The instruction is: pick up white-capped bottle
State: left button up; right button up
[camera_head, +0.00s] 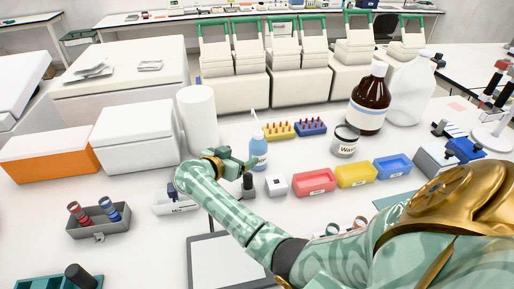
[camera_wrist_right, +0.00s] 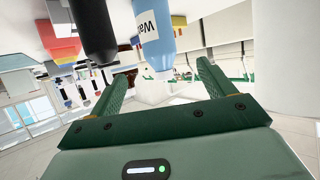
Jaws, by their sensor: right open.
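A brown bottle (camera_head: 371,98) with a white cap and a pale label stands upright at the back right. A smaller light-blue bottle (camera_head: 258,152) with a white top and thin spout stands mid-table; in the right wrist view its blue body (camera_wrist_right: 152,32) appears inverted, with part of a "Wa…" label. My right gripper (camera_head: 238,165) is just left of and in front of the blue bottle, far from the brown one. In the wrist view its jaws (camera_wrist_right: 160,88) are apart and empty, with the blue bottle beyond them. My left gripper does not show.
A black cylinder (camera_head: 248,186) stands close beside my right gripper. Red (camera_head: 314,181), yellow (camera_head: 356,174) and blue (camera_head: 392,167) bins lie to the right. A dark-lidded jar (camera_head: 345,141) and a white jug (camera_head: 411,92) flank the brown bottle. A white roll (camera_head: 198,117) stands behind.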

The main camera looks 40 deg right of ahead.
aim_at(253, 150)
jog(key=b+x, duration=0.1)
jog(key=x, duration=0.4)
jog(key=shift+f, duration=0.15)
jog(key=shift+w+d, duration=0.1)
jog(key=shift+d, duration=0.05)
jog(key=b+x, duration=0.1)
jog(key=x, duration=0.1)
jog(key=b+x, duration=0.1)
jog(key=x, duration=0.1)
jog(key=shift+d+f+b, duration=0.25)
jog(key=shift+f+b, duration=0.05)
jog(key=shift+f, duration=0.1)
jog(key=shift+d, duration=0.25)
jog(key=shift+r, duration=0.1)
jog(key=c, duration=0.8)
